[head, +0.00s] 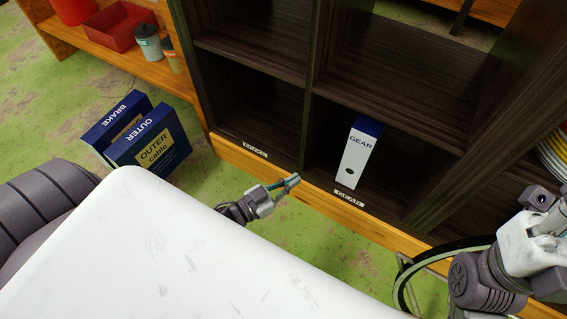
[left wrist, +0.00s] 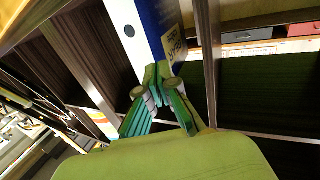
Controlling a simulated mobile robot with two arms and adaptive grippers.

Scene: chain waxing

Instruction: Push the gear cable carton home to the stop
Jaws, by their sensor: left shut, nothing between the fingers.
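The gear cable carton (head: 358,153), white and blue with "GEAR" on its spine, stands upright in a lower compartment of the dark shelf, above a small label on the wooden front edge. My left gripper (head: 292,181) is shut and empty, in front of the shelf and left of the carton. In the left wrist view the carton (left wrist: 143,38) is just beyond the closed fingertips (left wrist: 160,72); whether they touch it I cannot tell. My right arm shows at the lower right, but its fingers are not in view.
The dark shelf (head: 309,85) has empty compartments around the carton. Two blue cartons, brake (head: 113,124) and outer (head: 152,144), stand on the green floor at left. A red bin (head: 111,30) and cups (head: 148,43) sit on a wooden shelf. A wheel rim (head: 402,285) is near my right arm.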

